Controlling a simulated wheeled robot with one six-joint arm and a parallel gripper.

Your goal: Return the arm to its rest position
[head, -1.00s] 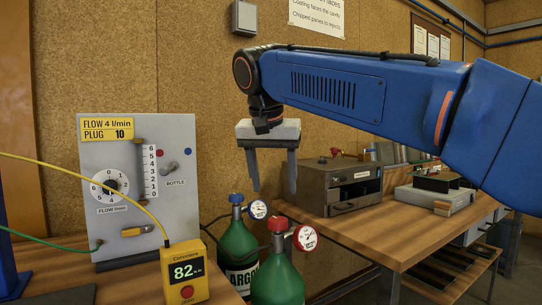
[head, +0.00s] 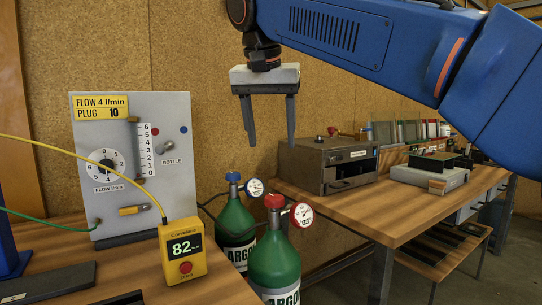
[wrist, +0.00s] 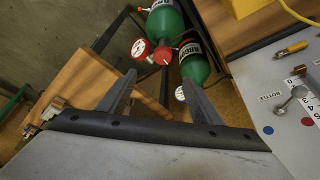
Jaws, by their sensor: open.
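My gripper (head: 269,120) hangs from the blue arm in the upper middle of the head view, fingers pointing down, open and empty. It is in the air in front of the cork wall, above the argon bottles and apart from them. In the wrist view my gripper (wrist: 160,95) shows two grey fingers spread apart with nothing between them. Below are the green argon bottle with the blue top (head: 236,225) and the one with the red top (head: 274,262). They also show in the wrist view, one at the top (wrist: 166,22) and one beside it (wrist: 194,66).
The flow panel (head: 172,110) stands on the left bench, with a yellow meter (head: 182,252) reading 82 before it. A grey oven-like box (head: 308,165) and a smaller device (head: 428,176) sit on the right bench (head: 372,212). Free air surrounds my gripper.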

